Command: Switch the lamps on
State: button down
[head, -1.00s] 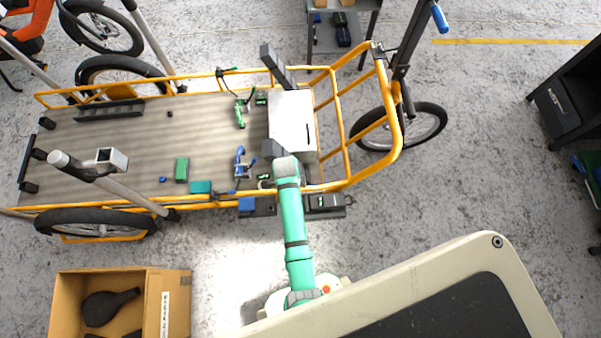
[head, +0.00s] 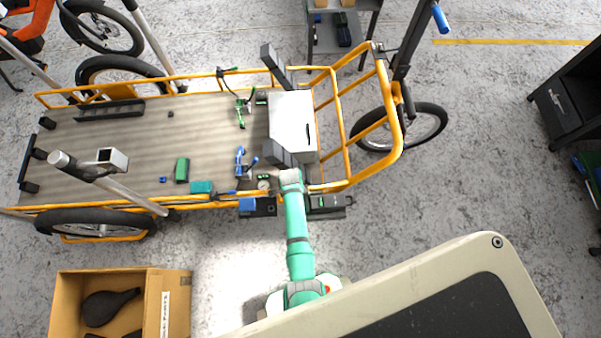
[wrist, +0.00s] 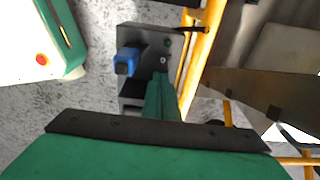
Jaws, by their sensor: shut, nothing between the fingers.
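A dark control panel (head: 265,207) is fixed outside the cargo bike's near yellow rail, and it also shows in the wrist view (wrist: 140,34). It carries a blue block (wrist: 127,60), a small round silver part (wrist: 163,60) and a small green spot (wrist: 167,43). I cannot tell which of these is a lamp switch, and no lit lamp is clear. My gripper (wrist: 160,76) is shut and empty, its green fingers over the panel, just below the silver part in the picture. Whether it touches is unclear. In the head view my arm hides the fingertips.
The bike's yellow rail (wrist: 201,52) runs close to the right of the fingers. On the bed (head: 120,150) are a white box (head: 291,112), a blue clamp (head: 240,162) and green blocks. Another dark box (head: 327,202) hangs right of my arm. A cardboard box (head: 176,300) stands lower left.

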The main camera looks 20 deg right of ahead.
jog(key=shift+f, duration=0.15)
jog(key=shift+a, duration=0.15)
jog(key=shift+w+a+r, duration=0.2)
jog(key=shift+a+r, duration=0.05)
jog(key=shift+a, duration=0.25)
dwell(0.4)
notch_tip(320, 180, up, 14)
jog(key=d, duration=0.1)
jog(key=shift+s+d, duration=0.2)
jog(key=shift+d, duration=0.05)
jog(key=shift+f, duration=0.1)
dwell(0.6)
